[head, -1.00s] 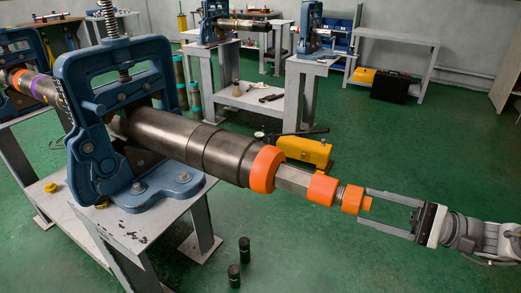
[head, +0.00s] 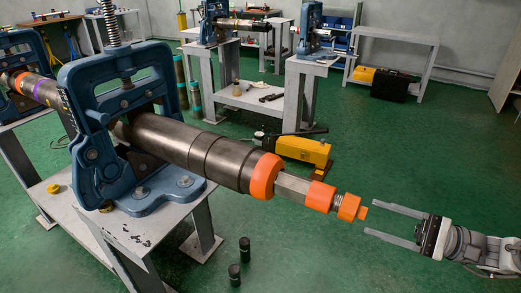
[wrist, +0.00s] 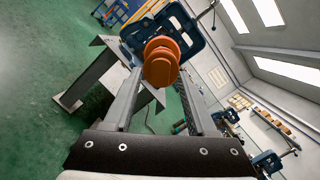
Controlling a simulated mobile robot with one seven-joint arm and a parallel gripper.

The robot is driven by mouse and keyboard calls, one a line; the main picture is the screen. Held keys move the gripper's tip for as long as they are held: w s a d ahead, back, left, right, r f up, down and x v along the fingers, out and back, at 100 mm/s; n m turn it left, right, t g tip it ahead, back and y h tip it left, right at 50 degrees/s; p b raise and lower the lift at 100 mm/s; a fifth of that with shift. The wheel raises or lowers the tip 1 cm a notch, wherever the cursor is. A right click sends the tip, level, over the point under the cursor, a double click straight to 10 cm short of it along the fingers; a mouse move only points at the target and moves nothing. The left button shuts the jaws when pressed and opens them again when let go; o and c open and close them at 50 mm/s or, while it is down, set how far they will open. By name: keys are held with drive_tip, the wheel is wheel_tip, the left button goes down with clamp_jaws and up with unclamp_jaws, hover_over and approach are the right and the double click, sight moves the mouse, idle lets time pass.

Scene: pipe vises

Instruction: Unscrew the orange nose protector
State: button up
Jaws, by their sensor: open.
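The orange nose protector (head: 349,207) is at the free right end of the long dark pipe tool (head: 190,145), with a small orange tip facing my gripper (head: 369,218). My gripper is open and empty; its two parallel fingers point at the protector, and their tips are just short of it in the head view. In the wrist view the round orange end (wrist: 160,64) shows between the two fingertips, with no visible contact. Two more orange bands (head: 319,196) and a bare metal section lie behind it. The blue vise (head: 95,130) holds the pipe.
The grey bench (head: 130,228) stands under the vise. Two black cylinders (head: 244,250) and a yellow pump (head: 303,150) are on the green floor below the pipe. Other benches with vises stand behind. The space around the protector is free.

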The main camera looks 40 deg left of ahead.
drive_tip(key=n+t+p, duration=0.2)
drive_tip(key=n+p, duration=0.7)
drive_tip(key=n, duration=0.2)
drive_tip(key=n+t+p, duration=0.2)
drive_tip(key=n+p, duration=0.7)
drive_tip(key=n, duration=0.2)
drive_tip(key=n+t+p, duration=0.2)
drive_tip(key=n+p, duration=0.7)
drive_tip(key=n, duration=0.2)
drive_tip(key=shift+s+n+t+h+p, duration=0.3)
drive_tip(key=shift+t+h+p, duration=0.05)
drive_tip(key=shift+t+h, duration=0.05)
